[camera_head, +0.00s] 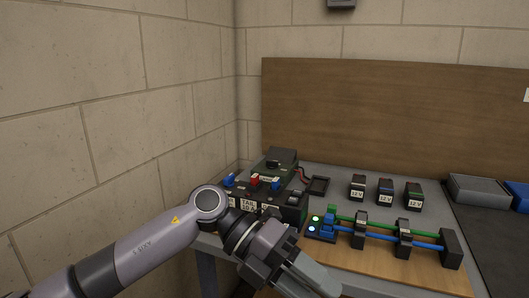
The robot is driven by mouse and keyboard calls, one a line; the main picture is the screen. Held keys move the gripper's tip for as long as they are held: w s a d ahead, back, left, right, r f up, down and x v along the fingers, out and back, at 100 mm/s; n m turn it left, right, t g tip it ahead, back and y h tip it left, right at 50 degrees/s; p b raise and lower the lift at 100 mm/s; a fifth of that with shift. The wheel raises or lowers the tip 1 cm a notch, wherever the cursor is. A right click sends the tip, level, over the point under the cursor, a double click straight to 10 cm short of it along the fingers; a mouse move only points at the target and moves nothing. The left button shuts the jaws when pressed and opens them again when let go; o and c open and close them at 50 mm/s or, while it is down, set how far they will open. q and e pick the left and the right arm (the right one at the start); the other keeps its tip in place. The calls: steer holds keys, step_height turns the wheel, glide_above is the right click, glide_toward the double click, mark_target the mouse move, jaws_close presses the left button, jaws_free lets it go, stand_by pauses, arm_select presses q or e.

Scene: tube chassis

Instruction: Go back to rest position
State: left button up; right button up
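My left arm comes in from the lower left, and its gripper (312,284) hangs in front of the table's near edge at the bottom of the view. The fingers point down and to the right and are partly cut off by the frame edge. I cannot tell whether they are open or shut, and I see nothing clearly held. My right arm and gripper are out of view.
A grey table (335,204) carries a dark device (290,206) with blue and red parts. A wooden board (400,266) holds green and blue tubes in black supports, with lit lamps. Several "12 V" blocks (357,188) stand behind. A brick wall (90,120) is at left.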

arm_select(q)
steer(key=w+a+f+n+t+p, duration=0.1)
steer(key=w+a+f+n+t, duration=0.2)
steer(key=n+t, duration=0.6)
steer(key=w+a+f+n+t+h+p, duration=0.1)
steer(key=a+f+n+t, duration=0.2)
steer(key=a+n+t, duration=0.55)
steer(key=w+a+f+n+t+p, duration=0.1)
steer(key=f+n+t, duration=0.35)
steer(key=n, duration=0.85)
steer(key=s+a+f+n+g+y, duration=0.2)
steer(key=s+a+f+n+y, duration=0.2)
steer(key=s+a+f, duration=0.3)
steer(key=s+a+f+n+g+y+p, duration=0.1)
steer(key=s+a+f+n+g+y, duration=0.2)
steer(key=s+f, duration=0.6)
steer(key=a+f+n+y, duration=0.2)
steer(key=a+f+y, duration=0.1)
steer(key=a, duration=0.1)
steer(key=shift+a+p, duration=0.2)
steer(key=shift+p, duration=0.1)
